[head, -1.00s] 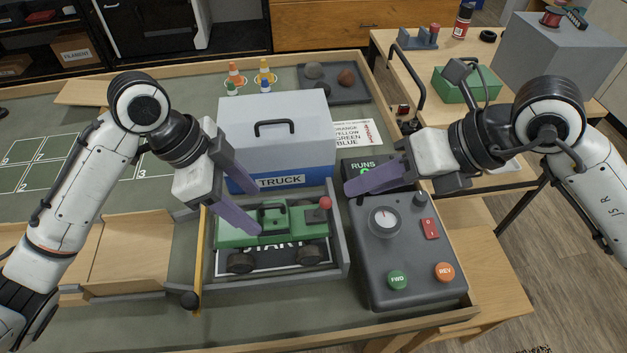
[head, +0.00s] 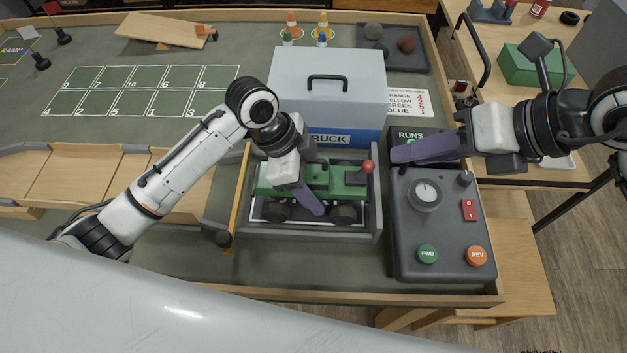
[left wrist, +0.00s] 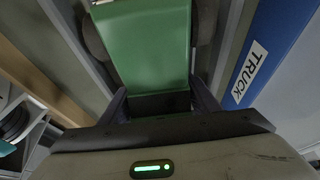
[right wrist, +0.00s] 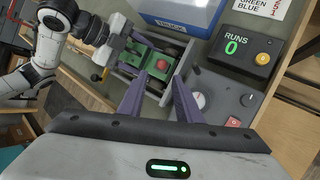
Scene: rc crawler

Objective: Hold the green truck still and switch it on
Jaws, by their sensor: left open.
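The green truck (head: 345,178) sits in a grey-walled bay in front of the blue and grey truck box. A red knob (head: 368,166) stands at its right end. My left gripper (head: 315,186) is over the truck's left and middle part, and its hand hides some of the body. In the left wrist view its open fingers (left wrist: 160,98) are on either side of the truck's green body (left wrist: 150,45); I cannot tell if they touch it. My right gripper (head: 402,152) is open and empty, in the air near the RUNS display. The truck also shows in the right wrist view (right wrist: 140,58).
A grey control box (head: 415,255) with a dial, red switch and FWD and REV buttons stands right of the bay. The truck box (head: 290,95) rises behind the bay. A yellow bar (head: 238,200) stands at the bay's left. The RUNS display (right wrist: 232,48) shows 0.

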